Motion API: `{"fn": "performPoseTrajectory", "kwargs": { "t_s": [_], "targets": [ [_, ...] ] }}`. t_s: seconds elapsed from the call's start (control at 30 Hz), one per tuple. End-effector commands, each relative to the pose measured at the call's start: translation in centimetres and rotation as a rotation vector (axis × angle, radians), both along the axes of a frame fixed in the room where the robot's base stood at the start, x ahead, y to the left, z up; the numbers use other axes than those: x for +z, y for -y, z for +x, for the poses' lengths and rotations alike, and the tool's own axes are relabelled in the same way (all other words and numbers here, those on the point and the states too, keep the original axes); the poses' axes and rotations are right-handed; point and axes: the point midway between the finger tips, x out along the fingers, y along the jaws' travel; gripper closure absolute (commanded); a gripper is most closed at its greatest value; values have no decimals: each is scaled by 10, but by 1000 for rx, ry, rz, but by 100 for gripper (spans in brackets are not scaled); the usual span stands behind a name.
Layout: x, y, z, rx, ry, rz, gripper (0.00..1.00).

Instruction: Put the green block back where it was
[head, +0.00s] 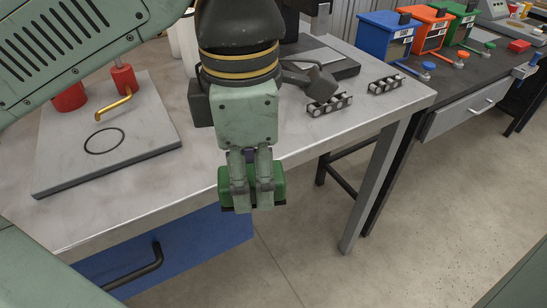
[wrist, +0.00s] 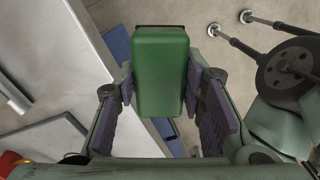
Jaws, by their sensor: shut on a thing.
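The green block (head: 279,184) is held between the two fingers of my gripper (head: 252,201). In the head view the fingers cover its middle, and green shows on both sides. In the wrist view the block (wrist: 161,70) is upright in the picture, with a dark finger pad on each side. The gripper points down, and the block hangs clear of any surface, seemingly just off the front edge of the grey table (head: 130,215). The frames do not mark where the block was before.
A grey board (head: 60,165) with a black ring (head: 104,141), red cylinders and an orange bent rod (head: 115,104) lies at left. Two black roller-like parts (head: 329,104) (head: 386,85) lie at the right. A blue drawer front (head: 190,250) is below.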

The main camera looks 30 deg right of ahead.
Motion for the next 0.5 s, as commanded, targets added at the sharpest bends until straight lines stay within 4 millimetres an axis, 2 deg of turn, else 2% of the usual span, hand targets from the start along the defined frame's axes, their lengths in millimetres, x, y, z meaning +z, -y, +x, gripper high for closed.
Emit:
{"fn": "performPoseTrajectory", "kwargs": {
  "t_s": [0.17,0.27,0.5],
  "targets": [
    [-3,-2,6,-1,1,2,90],
    [-3,5,25,-1,-2,3,90],
    [-8,27,87,-2,-2,2,90]
  ]
}}
